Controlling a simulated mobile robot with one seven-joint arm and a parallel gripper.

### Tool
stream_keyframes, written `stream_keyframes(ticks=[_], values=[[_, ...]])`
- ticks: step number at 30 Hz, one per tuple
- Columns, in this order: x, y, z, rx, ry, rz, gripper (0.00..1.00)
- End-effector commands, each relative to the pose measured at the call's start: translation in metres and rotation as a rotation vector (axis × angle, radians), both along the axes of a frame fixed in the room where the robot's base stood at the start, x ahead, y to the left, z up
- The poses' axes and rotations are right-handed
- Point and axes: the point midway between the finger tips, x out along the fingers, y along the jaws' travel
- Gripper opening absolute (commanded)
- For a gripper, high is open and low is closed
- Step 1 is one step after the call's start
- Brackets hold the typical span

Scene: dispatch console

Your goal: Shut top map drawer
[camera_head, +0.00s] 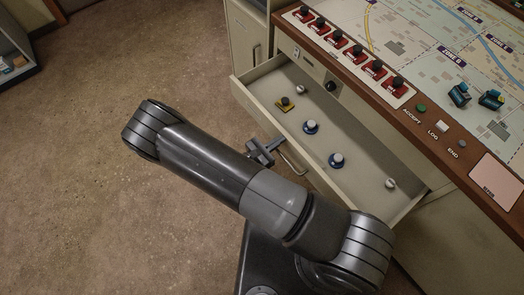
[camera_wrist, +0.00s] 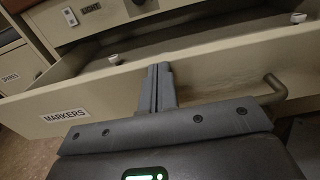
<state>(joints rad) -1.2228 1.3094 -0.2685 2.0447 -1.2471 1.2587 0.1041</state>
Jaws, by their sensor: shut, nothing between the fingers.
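The open drawer (camera_head: 250,103) is pulled out from under the console top. Its front, labelled MARKERS (camera_wrist: 64,115), shows in the wrist view. A bar handle (camera_head: 293,161) is on that front and shows at the right of the wrist view (camera_wrist: 273,90). My gripper (camera_head: 264,152) is shut and empty, outside the drawer front, left of the handle. In the wrist view its fingers (camera_wrist: 160,84) overlap the drawer front, between the label and the handle. I cannot tell whether the tips touch it.
The drawer holds a yellow marker (camera_head: 285,104), blue markers (camera_head: 310,127) and small white knobs (camera_head: 390,183). The console top (camera_head: 410,40) carries a map, red switches (camera_head: 338,40) and buttons. A cabinet (camera_head: 247,40) stands beyond the drawer. The floor (camera_head: 90,200) at left is clear.

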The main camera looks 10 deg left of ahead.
Motion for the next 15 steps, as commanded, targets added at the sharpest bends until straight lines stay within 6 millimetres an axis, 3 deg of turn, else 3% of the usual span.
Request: stream_keyframes(ticks=[15], values=[[0.103, -0.106, 0.0, -0.004, -0.001, -0.004, 0.0]])
